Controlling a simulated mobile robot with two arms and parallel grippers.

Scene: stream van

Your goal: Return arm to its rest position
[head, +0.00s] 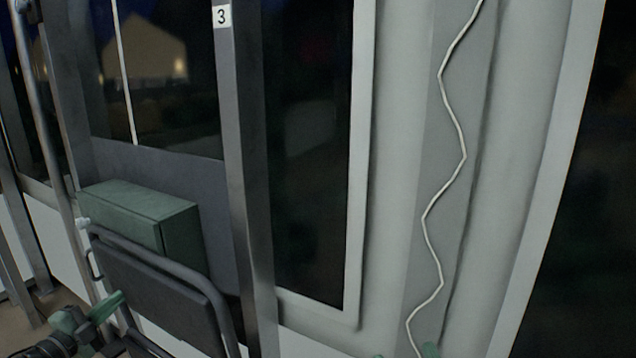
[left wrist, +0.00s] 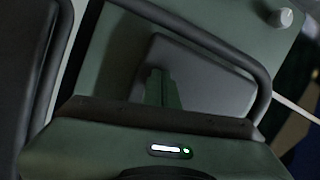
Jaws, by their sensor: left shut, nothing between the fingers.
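My left gripper (head: 112,303) is at the lower left of the head view, with its green fingers close to the dark folding seat or panel (head: 165,300) in its tubular frame. In the left wrist view its fingers (left wrist: 160,88) are together with nothing between them, in front of a grey panel (left wrist: 200,75) inside a dark tube frame. I cannot tell whether they touch it. A small green piece shows at the bottom edge of the head view. It may be part of my right gripper (head: 430,350), but too little shows to tell its jaws.
A green box (head: 140,215) stands behind the tubular frame. A metal post (head: 243,190) marked 3 rises beside it. Dark windows (head: 310,150) and a pale wall with a white cable (head: 428,225) are to the right. A light knob (left wrist: 284,18) shows in the wrist view.

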